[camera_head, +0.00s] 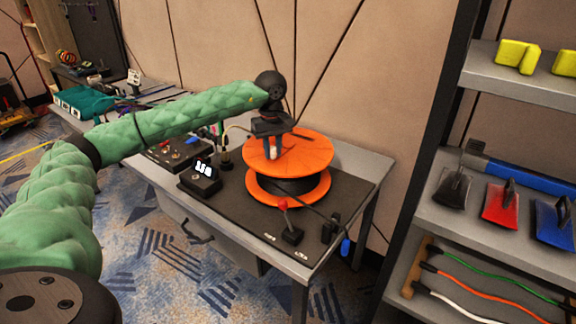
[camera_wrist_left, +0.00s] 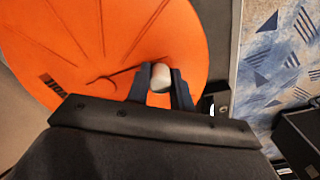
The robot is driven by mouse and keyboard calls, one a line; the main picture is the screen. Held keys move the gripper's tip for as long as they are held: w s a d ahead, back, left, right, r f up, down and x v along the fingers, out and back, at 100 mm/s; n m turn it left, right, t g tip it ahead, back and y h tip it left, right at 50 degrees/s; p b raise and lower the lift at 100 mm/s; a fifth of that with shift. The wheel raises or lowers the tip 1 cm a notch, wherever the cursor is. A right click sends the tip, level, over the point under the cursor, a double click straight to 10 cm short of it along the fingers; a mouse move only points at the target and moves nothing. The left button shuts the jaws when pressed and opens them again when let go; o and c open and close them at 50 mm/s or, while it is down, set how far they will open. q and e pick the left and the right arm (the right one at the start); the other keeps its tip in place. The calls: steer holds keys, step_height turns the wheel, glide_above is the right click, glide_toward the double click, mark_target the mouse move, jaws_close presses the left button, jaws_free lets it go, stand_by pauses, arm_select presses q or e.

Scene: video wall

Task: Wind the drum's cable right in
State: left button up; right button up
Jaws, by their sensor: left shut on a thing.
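The orange cable drum (camera_head: 318,154) lies flat on a black mat on the grey bench, with dark cable wound between its two flanges. Its top flange (camera_wrist_left: 120,35) fills much of the left wrist view. My left gripper (camera_head: 273,153) is over the top flange, shut on a pale crank knob (camera_wrist_left: 161,78) near the flange's rim. The cable (camera_head: 318,212) runs from the drum toward the bench's front right, and a blue plug (camera_head: 346,247) hangs at the bench edge. My right gripper is in neither view.
A lever with a red knob (camera_head: 283,204) stands in front of the drum, with a dark block (camera_head: 330,228) beside it. A small display box (camera_head: 201,178) sits to the left. A shelf (camera_head: 437,215) with tools and coloured cables stands at right.

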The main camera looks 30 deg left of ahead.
arm_select(q)
steer(key=shift+w+a, duration=0.15)
steer(key=shift+a, duration=0.45)
steer(key=o, duration=1)
steer(key=shift+c, duration=0.2)
steer(key=shift+a, duration=0.1)
steer(key=shift+r, duration=0.1)
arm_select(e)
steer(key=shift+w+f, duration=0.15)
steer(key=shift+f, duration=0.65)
arm_select(q)
step_height(320, 180, up, 7)
steer(key=p, duration=0.2)
steer(key=shift+p, duration=0.35)
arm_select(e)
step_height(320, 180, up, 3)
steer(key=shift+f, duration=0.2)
arm_select(q)
steer(key=shift+n, duration=0.3)
